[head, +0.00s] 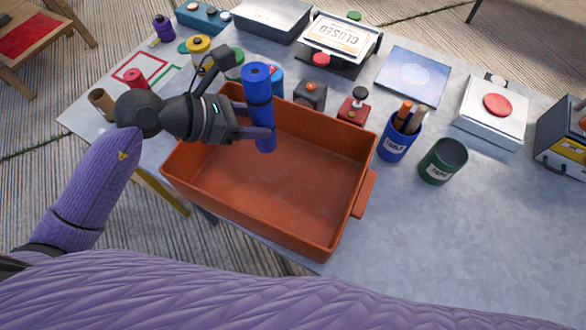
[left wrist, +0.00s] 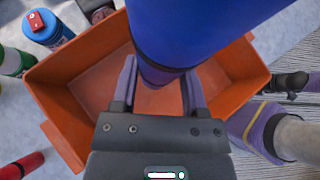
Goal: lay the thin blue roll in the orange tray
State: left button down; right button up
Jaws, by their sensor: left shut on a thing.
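The thin blue roll (head: 257,84) stands nearly upright in the jaws of my left gripper (head: 260,133). A dark band circles it near its upper part. In the left wrist view the roll (left wrist: 200,30) passes between the two fingers (left wrist: 158,88) and hides part of the space behind them. The orange tray (head: 320,222) sits at the table's near edge. It is empty where I can see into it. The roll's lower end is over the tray's back left part; I cannot tell its exact height above the floor. My right gripper is not in view.
Behind the tray stand a black button box (head: 310,95) and a red-and-black block (head: 353,107). To its right are a blue pen cup (head: 400,140) and a green cup (head: 443,160). A red roll (head: 136,79) and a brown roll (head: 101,101) stand left. The table's right front is clear.

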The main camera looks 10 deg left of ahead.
pick_arm(q)
jog(key=f, duration=0.1)
jog(key=f+p, duration=0.1)
jog(key=f, duration=0.1)
jog(key=shift+s+d, duration=0.1)
jog(key=shift+d, duration=0.2)
notch_tip(320, 180, down, 11)
jog(key=b, duration=0.4)
jog(key=shift+d, duration=0.1)
jog(key=shift+r, duration=0.1)
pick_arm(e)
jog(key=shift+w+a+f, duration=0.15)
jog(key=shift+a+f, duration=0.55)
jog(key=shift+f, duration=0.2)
pick_arm(q)
jog(key=shift+f, duration=0.2)
jog(key=shift+c, duration=0.5)
grip_release()
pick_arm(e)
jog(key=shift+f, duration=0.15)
